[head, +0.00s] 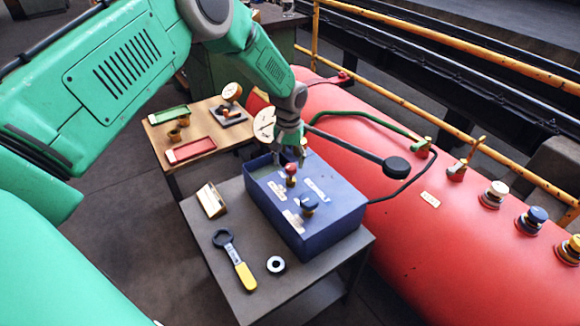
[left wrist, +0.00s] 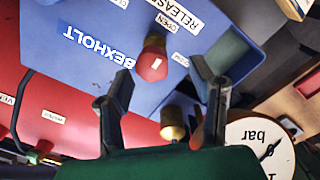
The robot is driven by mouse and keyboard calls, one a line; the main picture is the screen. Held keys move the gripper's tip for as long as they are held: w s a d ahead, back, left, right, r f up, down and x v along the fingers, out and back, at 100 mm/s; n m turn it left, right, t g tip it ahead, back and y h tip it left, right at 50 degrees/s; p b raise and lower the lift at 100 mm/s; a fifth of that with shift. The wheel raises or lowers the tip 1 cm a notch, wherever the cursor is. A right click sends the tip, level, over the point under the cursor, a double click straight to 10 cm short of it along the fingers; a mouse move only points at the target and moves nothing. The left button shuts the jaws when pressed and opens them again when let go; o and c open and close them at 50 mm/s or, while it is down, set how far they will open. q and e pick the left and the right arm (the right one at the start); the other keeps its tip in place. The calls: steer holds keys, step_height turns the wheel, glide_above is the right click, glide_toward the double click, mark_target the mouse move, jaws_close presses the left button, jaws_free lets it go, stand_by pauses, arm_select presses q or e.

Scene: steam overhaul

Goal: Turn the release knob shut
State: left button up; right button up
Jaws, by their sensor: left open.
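The release knob (head: 290,170) is a red round knob on top of the blue box (head: 338,222). In the left wrist view the red knob (left wrist: 152,65) has a white mark and sits beside printed "RELEASE" and "OPEN" labels. My left gripper (head: 290,152) is over the back part of the box, close to the knob. In the left wrist view its open fingers (left wrist: 160,92) stand apart, with the knob showing between and beyond their tips. I cannot tell whether either finger touches it. Nothing is held. My right gripper is not in view.
A yellow-handled wrench (head: 236,262) and a ring (head: 276,265) lie on the grey table. A red boiler is at right.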

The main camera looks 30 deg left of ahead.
arm_select(q)
steer(key=shift+f, duration=0.7)
steer(key=shift+d+f, duration=0.1)
steer(key=shift+f, duration=0.15)
steer(key=shift+d+f, duration=0.15)
steer(key=shift+d, duration=0.4)
steer(key=shift+a, duration=0.15)
steer(key=c, duration=1.1)
steer(key=shift+a, duration=0.3)
steer(key=shift+c, duration=0.2)
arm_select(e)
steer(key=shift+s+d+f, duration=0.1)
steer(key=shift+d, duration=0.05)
